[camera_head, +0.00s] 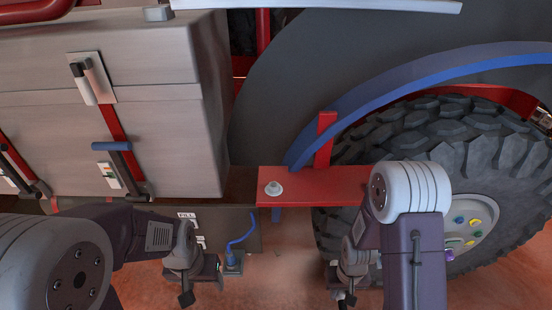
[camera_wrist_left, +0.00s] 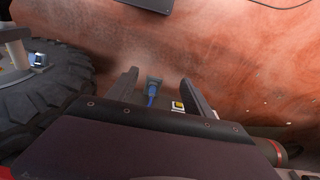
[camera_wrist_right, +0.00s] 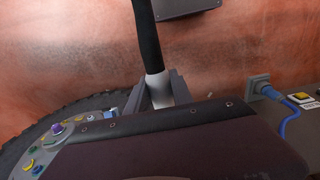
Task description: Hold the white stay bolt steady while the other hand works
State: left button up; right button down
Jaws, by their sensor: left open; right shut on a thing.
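My right gripper (camera_head: 347,284) hangs below the right end of the red bracket, beside the wheel. In the right wrist view its fingers (camera_wrist_right: 161,92) are shut on a white piece (camera_wrist_right: 158,88) with a black rod (camera_wrist_right: 147,38) running on from it. Whether this is the stay bolt I cannot tell for sure. A pale bolt (camera_head: 273,188) with a round washer sits on the red bracket (camera_head: 315,184), apart from both grippers. My left gripper (camera_head: 203,280) is open and empty below the grey box; it also shows in the left wrist view (camera_wrist_left: 160,90).
A blue plug (camera_head: 233,264) with a blue cable is on the dark panel (camera_head: 215,222), just right of my left gripper. A big tyre (camera_head: 470,150) stands at the right. The grey box (camera_head: 150,130) with strap latches fills the left. The reddish ground below is mostly clear.

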pick_arm(q)
notch_tip(320, 180, up, 22)
jog(key=p, duration=1.9)
jog(key=shift+a+r, duration=0.2)
jog(key=shift+a, duration=0.1)
jog(key=shift+w, duration=0.1)
jog(key=shift+c, duration=1)
jog(key=w+d+f+n+g+h, duration=0.4)
jog(key=d+f+n+h, duration=0.55)
jog(key=d+n, duration=0.25)
jog(key=w+a+f+n+t+h, duration=0.1)
jog(key=w+f+n+t+h, duration=0.1)
jog(key=w+f+n+t, duration=0.4)
jog(key=w+f+n+t+h, duration=0.2)
jog(key=w+f+n+t, duration=0.1)
jog(key=w+n+t, duration=0.5)
jog(key=x, duration=0.8)
jog(key=shift+d, duration=0.15)
pick_arm(e)
jog(key=w+r, duration=0.2)
jog(key=r, duration=1.4)
jog(key=w+r, duration=0.3)
jog(key=r, duration=1.3)
jog(key=shift+w+a+r, duration=0.25)
jog(key=shift+w+r, duration=0.05)
jog(key=shift+w, duration=0.05)
